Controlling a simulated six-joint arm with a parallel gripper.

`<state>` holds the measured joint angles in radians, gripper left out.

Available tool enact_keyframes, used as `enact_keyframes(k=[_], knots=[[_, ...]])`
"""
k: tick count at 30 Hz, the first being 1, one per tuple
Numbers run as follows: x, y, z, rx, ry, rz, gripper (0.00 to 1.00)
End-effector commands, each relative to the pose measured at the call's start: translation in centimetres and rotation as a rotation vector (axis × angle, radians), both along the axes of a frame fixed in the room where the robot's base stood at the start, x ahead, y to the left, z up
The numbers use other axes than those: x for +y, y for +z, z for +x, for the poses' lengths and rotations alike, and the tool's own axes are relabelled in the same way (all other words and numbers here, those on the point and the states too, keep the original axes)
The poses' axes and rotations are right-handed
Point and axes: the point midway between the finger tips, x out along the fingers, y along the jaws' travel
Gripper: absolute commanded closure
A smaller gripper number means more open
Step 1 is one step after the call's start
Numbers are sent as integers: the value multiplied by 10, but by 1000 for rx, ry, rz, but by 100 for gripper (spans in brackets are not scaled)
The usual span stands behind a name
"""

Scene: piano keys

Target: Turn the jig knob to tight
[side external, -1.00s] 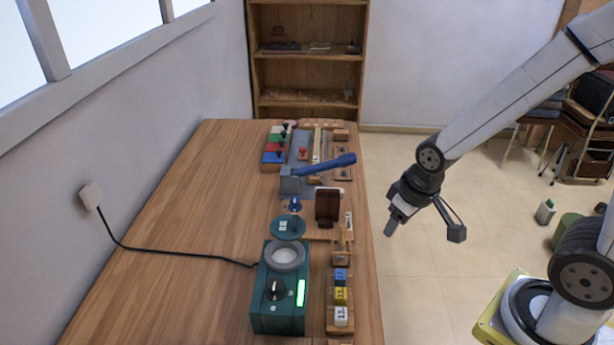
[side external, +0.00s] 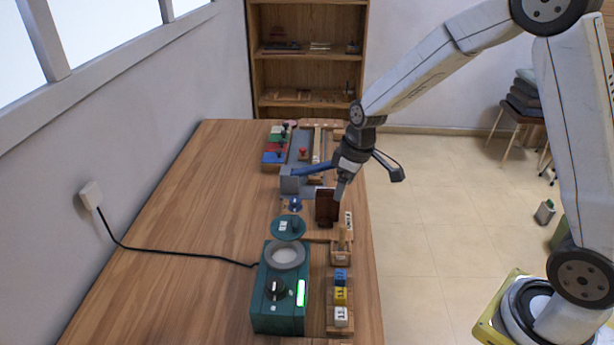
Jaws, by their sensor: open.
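A teal round plate (side external: 288,228) with a white label and a small dark knob lies nearer the camera. A green box (side external: 278,315) has a black knob (side external: 275,289) on its top. I cannot tell which of these is the jig knob, nor read any tight mark.
Coloured blocks (side external: 341,296) line the right edge. Red, green and blue pieces (side external: 274,157) lie at the back. The table's left side (side external: 180,220) is free except for a black cable (side external: 185,253).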

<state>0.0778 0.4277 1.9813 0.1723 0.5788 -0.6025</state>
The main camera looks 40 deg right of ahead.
Motion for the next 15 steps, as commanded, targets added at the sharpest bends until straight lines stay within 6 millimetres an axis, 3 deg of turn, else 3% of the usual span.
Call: enact_keyframes(k=[3, 15], knots=[[-6, -9, 30, 3, 82, 12, 17], [-24, -42, 113, -29, 382, 67, 17]])
